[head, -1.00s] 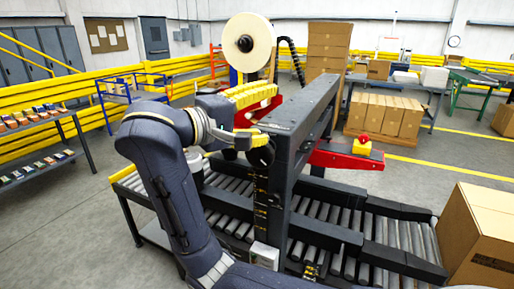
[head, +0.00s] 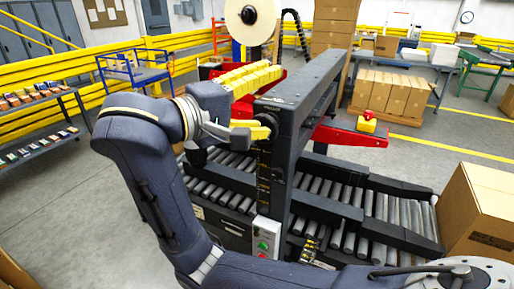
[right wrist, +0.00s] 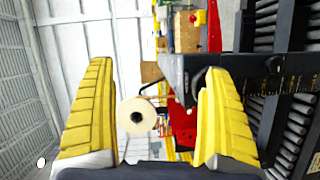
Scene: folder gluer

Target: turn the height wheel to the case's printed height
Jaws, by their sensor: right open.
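The folder gluer's dark portal (head: 300,85) stands over the roller conveyor, with yellow scale marks (head: 263,185) down its near post. The black height wheel (head: 268,122) is mostly hidden behind the lower yellow finger of my right gripper (head: 272,98). The gripper is open and empty, its fingers well apart, the lower one close to the wheel; I cannot tell if they touch. In the right wrist view the gripper (right wrist: 157,66) is wide open, with the portal beside its right finger. The cardboard case (head: 480,215) is at the right; its print is too small to read. My left gripper is out of view.
A control box (head: 263,240) with red and green buttons stands below the post. A red arm (head: 350,136) sticks out right of the portal. A tape roll (head: 248,14) is behind it. Stacked cartons (head: 388,92) and yellow rails stand farther back.

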